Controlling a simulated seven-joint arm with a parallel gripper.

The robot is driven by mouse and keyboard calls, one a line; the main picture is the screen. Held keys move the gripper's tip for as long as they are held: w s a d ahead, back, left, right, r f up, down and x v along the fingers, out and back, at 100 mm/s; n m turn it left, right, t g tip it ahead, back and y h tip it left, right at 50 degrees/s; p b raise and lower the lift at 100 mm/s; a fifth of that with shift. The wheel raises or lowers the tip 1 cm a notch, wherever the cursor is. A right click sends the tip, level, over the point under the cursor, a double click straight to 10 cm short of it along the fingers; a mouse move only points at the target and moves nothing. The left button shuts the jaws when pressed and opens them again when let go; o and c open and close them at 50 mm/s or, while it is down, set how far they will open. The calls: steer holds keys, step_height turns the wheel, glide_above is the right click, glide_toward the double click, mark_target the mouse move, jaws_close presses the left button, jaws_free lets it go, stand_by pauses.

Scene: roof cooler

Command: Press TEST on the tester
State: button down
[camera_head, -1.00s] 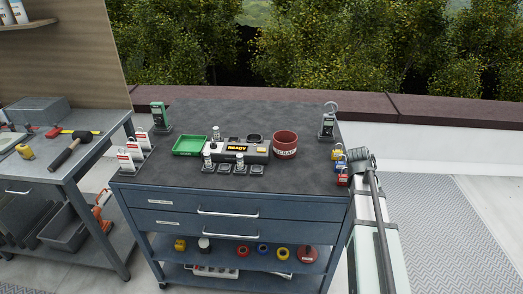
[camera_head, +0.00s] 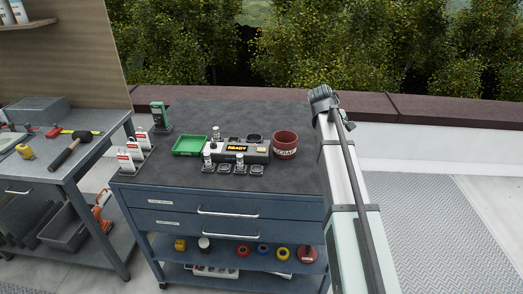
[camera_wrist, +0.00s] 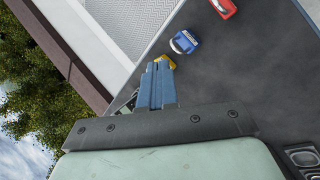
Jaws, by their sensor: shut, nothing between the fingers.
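Small metal cylindrical parts stand on and in front of the tester. My gripper is hidden behind my arm in the head view, at the cart's right edge. In the wrist view my gripper (camera_wrist: 157,68) shows its blue fingers shut and empty, close to a yellow padlock (camera_wrist: 167,61).
A green tray (camera_head: 189,146) is left of the tester, and a red SCRAP cup (camera_head: 285,145) is right of it. A blue padlock (camera_wrist: 184,41) and a red padlock (camera_wrist: 224,8) lie near my fingers. A green device (camera_head: 159,114) stands at the back left. The cart's front right is clear.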

steer(key=w+a+m+t+y, duration=0.1)
steer(key=w+a+m+y, duration=0.15)
steer(key=a, duration=0.45)
steer(key=w+a+m+t+y, duration=0.1)
steer(key=a+m+t+y, duration=0.15)
steer(key=a, duration=0.45)
step_height(320, 180, up, 3)
steer(key=m+y, duration=0.6)
glide_above(263, 150)
steer(key=shift+s+f+t, duration=0.15)
steer(key=shift+t, duration=0.3)
steer(key=shift+f, duration=0.1)
steer(key=shift+f, duration=4.3)
steer(key=shift+f, duration=0.1)
steer(key=shift+f, duration=0.35)
